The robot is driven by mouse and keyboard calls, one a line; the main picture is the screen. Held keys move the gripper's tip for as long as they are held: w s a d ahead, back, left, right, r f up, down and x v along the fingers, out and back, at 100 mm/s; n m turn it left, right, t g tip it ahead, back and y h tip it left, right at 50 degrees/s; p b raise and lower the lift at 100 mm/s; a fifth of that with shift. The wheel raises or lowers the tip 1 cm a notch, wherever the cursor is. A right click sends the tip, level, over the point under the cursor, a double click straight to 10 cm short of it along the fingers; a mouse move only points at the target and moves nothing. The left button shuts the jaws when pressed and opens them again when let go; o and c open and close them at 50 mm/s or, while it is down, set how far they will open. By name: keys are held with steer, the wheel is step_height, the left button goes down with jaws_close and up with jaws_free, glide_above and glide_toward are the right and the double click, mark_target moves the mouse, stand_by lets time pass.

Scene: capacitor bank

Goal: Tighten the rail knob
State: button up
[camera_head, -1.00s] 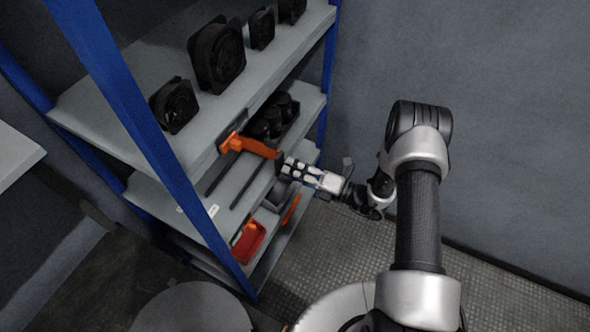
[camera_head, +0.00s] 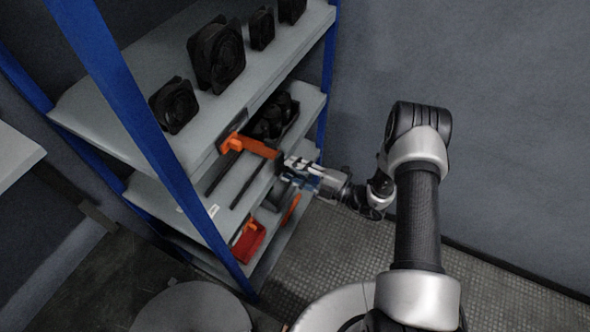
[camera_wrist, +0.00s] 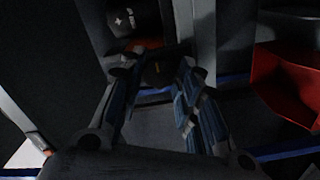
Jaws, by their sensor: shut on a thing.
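The rail knob (camera_wrist: 160,73) is a small dark round piece with an orange mark, between my fingertips in the wrist view. My gripper (camera_wrist: 160,68) is shut on it, one finger on each side. In the head view my gripper (camera_head: 281,160) reaches in from the right at the shelf's front edge, at the end of an orange piece (camera_head: 256,147). The knob itself is hidden there by the fingers. Dark rails (camera_head: 222,172) run along the middle shelf near the orange piece.
Several black fans (camera_head: 218,54) stand on the top shelf. A dark bin (camera_head: 272,118) with round black parts sits behind the orange piece. A red bin (camera_head: 249,242) is on a lower shelf. A blue post (camera_head: 150,130) stands at the left. Floor (camera_head: 345,250) is clear below my gripper.

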stand_by(0.4)
steer(key=o, duration=1)
steer(key=shift+o, duration=0.2)
steer(key=shift+d, duration=0.1)
steer(key=v, duration=1.2)
